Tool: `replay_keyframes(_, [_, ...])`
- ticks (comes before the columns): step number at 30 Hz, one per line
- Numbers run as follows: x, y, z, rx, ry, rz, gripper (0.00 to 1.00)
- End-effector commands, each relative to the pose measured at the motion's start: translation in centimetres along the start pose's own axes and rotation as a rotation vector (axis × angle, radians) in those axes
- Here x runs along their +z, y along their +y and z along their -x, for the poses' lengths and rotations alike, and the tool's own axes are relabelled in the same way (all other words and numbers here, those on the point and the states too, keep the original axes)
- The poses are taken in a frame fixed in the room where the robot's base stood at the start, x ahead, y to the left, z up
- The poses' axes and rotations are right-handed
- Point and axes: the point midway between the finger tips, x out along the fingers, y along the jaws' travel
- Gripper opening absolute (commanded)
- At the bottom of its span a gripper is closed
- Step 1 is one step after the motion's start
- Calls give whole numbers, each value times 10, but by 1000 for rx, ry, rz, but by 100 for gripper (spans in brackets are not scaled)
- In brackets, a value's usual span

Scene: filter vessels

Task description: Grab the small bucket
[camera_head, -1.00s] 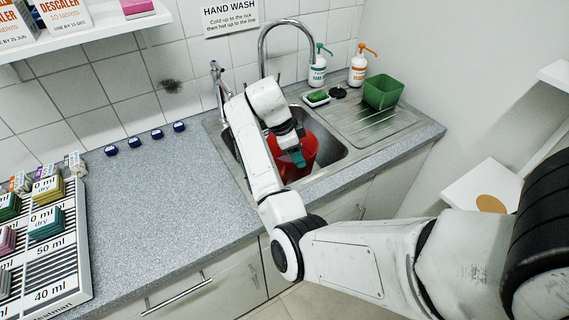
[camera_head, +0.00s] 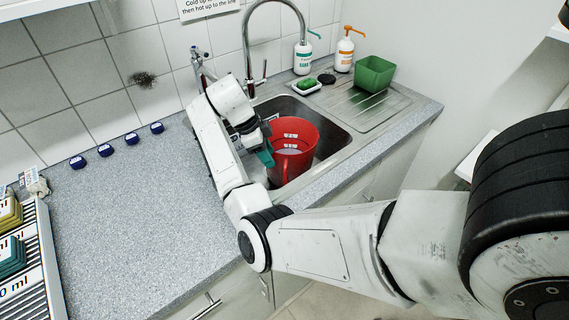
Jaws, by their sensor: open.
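A red bucket (camera_head: 297,137) stands upright in the sink, with pale markings on its inner wall. A smaller green open tub (camera_head: 375,73) sits on the drainboard at the back right. My gripper (camera_head: 264,154) is at the left side of the red bucket, over the sink, with a teal part at its tip. It is open. Its fingers are small and partly hidden by my wrist, and I cannot tell whether they touch the bucket.
The steel sink (camera_head: 333,150) has a tall curved faucet (camera_head: 248,40) behind it. Two pump bottles, a white one with a teal pump (camera_head: 303,58) and one with an orange pump (camera_head: 345,50), stand behind the drainboard. Several blue caps (camera_head: 104,150) line the back counter. The counter's middle is clear.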

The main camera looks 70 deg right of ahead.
Motion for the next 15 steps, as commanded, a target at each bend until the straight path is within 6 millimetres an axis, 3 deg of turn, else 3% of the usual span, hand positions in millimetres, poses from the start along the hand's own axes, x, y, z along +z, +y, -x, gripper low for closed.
replay_keyframes(15, [0, 1, -59, 2, 1, 1, 44])
